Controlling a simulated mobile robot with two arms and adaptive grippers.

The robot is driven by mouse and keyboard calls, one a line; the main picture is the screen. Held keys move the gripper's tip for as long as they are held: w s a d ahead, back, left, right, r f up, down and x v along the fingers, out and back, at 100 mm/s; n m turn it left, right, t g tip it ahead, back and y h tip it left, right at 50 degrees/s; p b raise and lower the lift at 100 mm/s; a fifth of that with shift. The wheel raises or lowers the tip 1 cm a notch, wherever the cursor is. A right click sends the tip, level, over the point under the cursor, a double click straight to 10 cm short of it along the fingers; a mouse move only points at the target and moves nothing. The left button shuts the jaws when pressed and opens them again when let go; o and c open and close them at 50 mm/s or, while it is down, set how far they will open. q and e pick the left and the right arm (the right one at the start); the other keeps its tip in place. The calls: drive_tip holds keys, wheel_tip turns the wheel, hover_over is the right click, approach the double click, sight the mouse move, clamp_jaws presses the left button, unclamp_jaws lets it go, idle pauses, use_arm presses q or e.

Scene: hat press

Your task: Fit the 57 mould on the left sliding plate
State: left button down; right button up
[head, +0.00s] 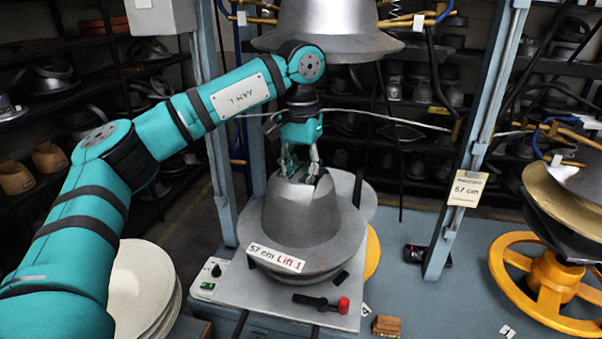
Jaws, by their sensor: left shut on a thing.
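The 57 mould (302,222) is a grey metal hat form with a wide brim, labelled "57 cm Lift 1". It stands upright on the left sliding plate (335,318), a light grey plate; whether it is seated or slightly above the plate cannot be told. My left gripper (300,172) comes down from above, its fingers shut on the top of the mould's crown. My right gripper is not in view.
A large metal bell (325,28) hangs above my left gripper. Blue-grey posts (470,165) flank the press, one with a "57 cm" card (467,188). A red-tipped lever (322,303) lies at the plate's front. A yellow handwheel (550,282) stands right; white discs (143,290) are stacked left.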

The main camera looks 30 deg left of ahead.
use_arm(q)
drive_tip(key=shift+f, duration=0.5)
idle(0.6)
